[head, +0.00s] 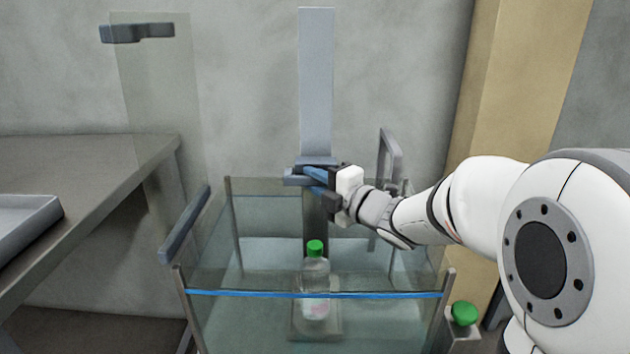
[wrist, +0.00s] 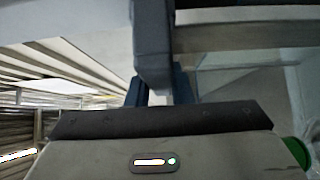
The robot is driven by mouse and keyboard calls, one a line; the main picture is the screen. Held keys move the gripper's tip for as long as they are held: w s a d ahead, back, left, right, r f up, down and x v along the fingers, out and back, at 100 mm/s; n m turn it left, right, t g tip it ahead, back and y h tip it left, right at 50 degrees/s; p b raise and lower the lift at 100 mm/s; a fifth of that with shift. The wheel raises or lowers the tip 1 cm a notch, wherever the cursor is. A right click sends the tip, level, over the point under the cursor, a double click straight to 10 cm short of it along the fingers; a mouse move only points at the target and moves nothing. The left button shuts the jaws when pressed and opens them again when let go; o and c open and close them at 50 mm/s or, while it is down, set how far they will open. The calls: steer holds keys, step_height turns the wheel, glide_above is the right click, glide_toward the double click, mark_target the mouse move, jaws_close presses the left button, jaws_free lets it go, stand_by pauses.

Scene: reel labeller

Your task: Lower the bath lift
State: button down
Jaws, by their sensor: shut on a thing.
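The bath is a clear glass tank (head: 215,255) with a blue line across its front. Behind it a grey upright rail (head: 316,80) rises along the wall, with the grey lift carriage and its handle (head: 296,180) near rim height. My gripper (head: 316,175) has its blue fingers shut on this handle; the wrist view shows the grey handle (wrist: 152,45) between the blue fingers (wrist: 158,88). The lift's small platform (head: 332,331) is low in the tank, carrying an upright clear bottle (head: 315,285) with a green cap. My wrist partly hides the carriage.
A grey bench (head: 90,165) with a tray (head: 25,225) stands at left. A clear panel with a dark grey handle (head: 137,32) is behind it. Grey bars (head: 185,225) and (head: 390,155) stand at the tank's sides. A green button (head: 465,314) is at the front right corner.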

steer(key=shift+f, duration=0.15)
steer(key=c, duration=1.3)
jaws_free()
step_height(320, 180, up, 10)
steer(key=p, duration=0.4)
steer(key=shift+r, duration=0.2)
steer(key=shift+p+v, duration=0.35)
steer(key=shift+v, duration=4.15)
steer(key=shift+f, duration=0.15)
